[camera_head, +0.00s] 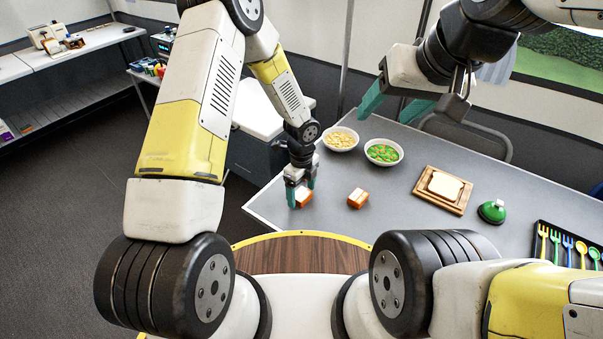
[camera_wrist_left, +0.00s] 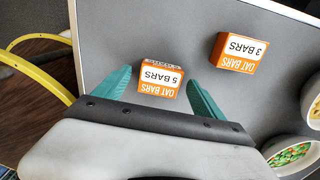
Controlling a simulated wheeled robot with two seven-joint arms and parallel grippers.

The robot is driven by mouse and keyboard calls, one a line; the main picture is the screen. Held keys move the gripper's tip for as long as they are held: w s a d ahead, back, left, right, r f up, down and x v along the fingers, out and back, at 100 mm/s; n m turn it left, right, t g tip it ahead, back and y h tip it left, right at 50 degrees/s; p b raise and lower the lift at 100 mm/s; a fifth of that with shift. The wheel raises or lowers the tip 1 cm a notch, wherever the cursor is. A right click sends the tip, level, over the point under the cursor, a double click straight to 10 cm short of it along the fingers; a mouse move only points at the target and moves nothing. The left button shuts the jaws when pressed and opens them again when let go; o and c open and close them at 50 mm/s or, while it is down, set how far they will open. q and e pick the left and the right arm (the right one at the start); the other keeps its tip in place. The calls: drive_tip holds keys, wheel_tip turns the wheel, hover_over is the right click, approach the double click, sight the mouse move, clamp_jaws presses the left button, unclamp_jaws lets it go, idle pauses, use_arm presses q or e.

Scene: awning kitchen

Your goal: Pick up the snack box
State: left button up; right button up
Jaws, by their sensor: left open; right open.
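Two small orange and white snack boxes lie on the grey table (camera_head: 400,235). One is labelled oat bars, 5 bars; this 5-bar box (camera_head: 304,198) also shows in the left wrist view (camera_wrist_left: 160,80). The other is labelled 3 bars; this 3-bar box (camera_head: 357,199) sits to its right and shows in the left wrist view (camera_wrist_left: 240,53). My left gripper (camera_head: 301,192) points down over the 5-bar box, its open teal fingers on either side, with gaps visible in the left wrist view (camera_wrist_left: 159,78). My right gripper (camera_head: 396,103) is open and empty above the table's far side.
Two bowls, one of pale snacks (camera_head: 341,138) and one of green and orange pieces (camera_head: 383,152), stand behind the boxes. A bread board (camera_head: 455,204), a green-topped item (camera_head: 492,211) and a cutlery tray (camera_head: 541,252) are to the right. The table's left edge is close to my left gripper.

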use_arm(q)
drive_tip(key=c, duration=1.4)
drive_tip(key=shift+c, duration=0.3)
drive_tip(key=shift+r, duration=0.15)
